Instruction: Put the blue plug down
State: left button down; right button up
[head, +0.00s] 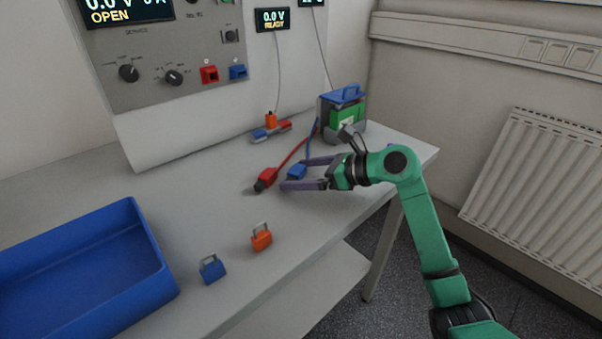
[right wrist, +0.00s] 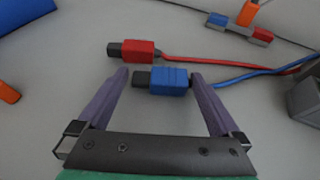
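The blue plug (head: 297,172) appears to lie on the grey table, with its blue cable running back toward the battery pack. In the right wrist view the blue plug (right wrist: 168,81) sits between the fingertips, with its black tip toward the left finger. My right gripper (head: 302,173) is open around it; the fingers (right wrist: 160,80) are wide apart, with small gaps at both ends of the plug. The red plug (head: 265,179) lies beside it on the table and also shows in the right wrist view (right wrist: 138,51). My left gripper is not in view.
A battery pack with a blue handle (head: 342,112) stands behind my right gripper. A red-and-blue connector piece (head: 270,131) lies near the cycler panel (head: 160,60). Blue (head: 212,269) and orange (head: 261,237) padlocks stand near the front edge. A blue bin (head: 150,255) is at left.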

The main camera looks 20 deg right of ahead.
jog(key=shift+r, duration=0.3)
jog(key=shift+s+d, duration=0.2)
jog(key=shift+d, duration=0.05)
jog(key=b+v, duration=0.1)
jog(key=v, duration=0.9)
jog(key=shift+s+d+b, duration=0.3)
jog(key=shift+b, duration=0.05)
jog(key=shift+s+d+r, duration=0.15)
jog(key=shift+s+r, duration=0.05)
jog(key=shift+r, duration=0.05)
